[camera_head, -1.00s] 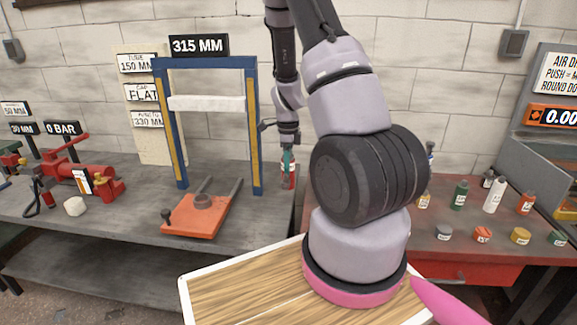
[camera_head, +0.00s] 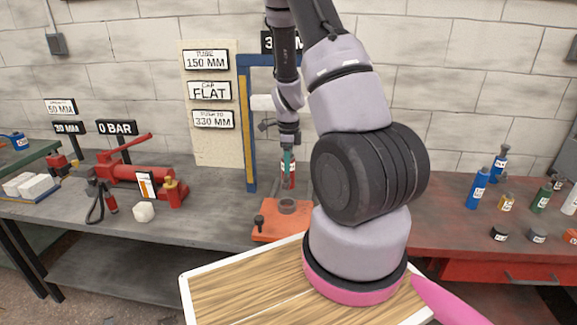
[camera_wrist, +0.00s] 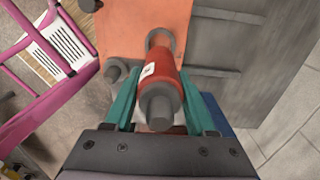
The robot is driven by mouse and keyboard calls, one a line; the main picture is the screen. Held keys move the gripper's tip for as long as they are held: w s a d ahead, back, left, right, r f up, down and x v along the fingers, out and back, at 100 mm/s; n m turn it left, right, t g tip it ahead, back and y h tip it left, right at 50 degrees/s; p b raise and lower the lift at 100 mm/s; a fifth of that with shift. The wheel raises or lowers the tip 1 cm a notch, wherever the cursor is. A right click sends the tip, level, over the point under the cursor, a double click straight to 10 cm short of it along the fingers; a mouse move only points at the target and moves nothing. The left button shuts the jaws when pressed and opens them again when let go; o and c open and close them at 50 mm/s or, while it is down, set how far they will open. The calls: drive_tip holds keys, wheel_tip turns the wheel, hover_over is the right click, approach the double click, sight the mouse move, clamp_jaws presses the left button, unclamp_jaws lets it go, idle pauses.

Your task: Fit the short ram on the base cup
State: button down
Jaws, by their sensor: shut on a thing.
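My gripper (camera_head: 288,157) points down at the bench, its teal fingers shut on the red short ram (camera_head: 289,175). In the wrist view my gripper (camera_wrist: 158,90) has a finger on each side of the ram (camera_wrist: 153,77), with its grey end nearest the camera. The base cup (camera_head: 288,205) is a grey ring on the orange base plate (camera_head: 268,231). The ram hangs upright over the cup in the head view. In the wrist view the cup (camera_wrist: 160,38) shows just past the ram's far end. I cannot tell whether they touch.
The blue press frame (camera_head: 250,130) stands close behind the ram, partly hidden by my arm. A grey post (camera_wrist: 114,71) rises from the plate beside the cup. A red pump (camera_head: 140,173) and a white block (camera_head: 143,211) are to the left. Bottles (camera_head: 478,188) stand right.

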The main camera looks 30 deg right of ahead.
drive_tip(key=shift+w+a, duration=0.2)
drive_tip(key=shift+a, duration=0.05)
drive_tip(key=shift+f, duration=2.8)
drive_tip(key=shift+f, duration=1.95)
drive_tip(key=shift+c, duration=0.7)
unclamp_jaws()
drive_tip(key=shift+s+f, duration=0.1)
wheel_tip(320, 180, up, 11)
drive_tip(key=shift+f, duration=0.1)
